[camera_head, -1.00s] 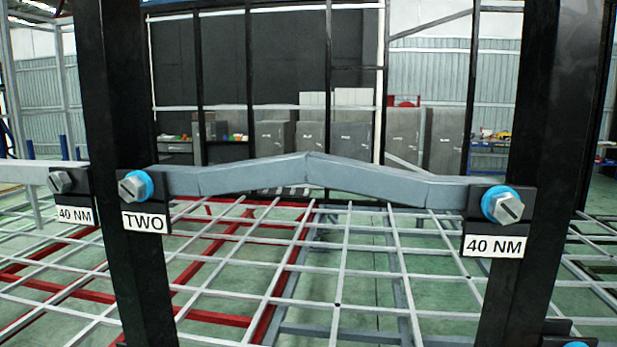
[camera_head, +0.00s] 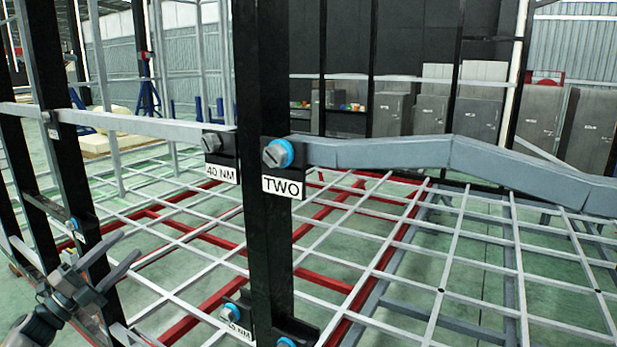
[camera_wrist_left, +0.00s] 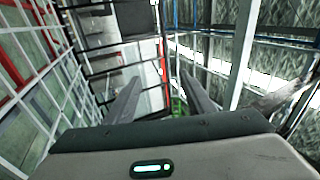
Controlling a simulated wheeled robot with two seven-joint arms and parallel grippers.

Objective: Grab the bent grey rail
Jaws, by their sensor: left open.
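The bent grey rail (camera_head: 400,152) runs from the black post labelled TWO (camera_head: 266,230) to the right edge of the head view, where its far end is cut off. It rises to a shallow peak and then slopes down. A blue-ringed bolt (camera_head: 278,154) sits at its left end. My left gripper (camera_head: 110,262) is at the lower left of the head view, open and empty, well to the left of the rail and lower in the picture. Its two open fingers also show in the left wrist view (camera_wrist_left: 158,95). I cannot make out the bent rail there. My right gripper is not in view.
A straight grey rail (camera_head: 150,126) with a 40 NM label (camera_head: 221,172) meets the post from the left. Another black post (camera_head: 75,180) stands near my left gripper. A grey bar grid (camera_head: 440,290) lies below the bent rail. Grey cabinets (camera_head: 430,112) stand behind.

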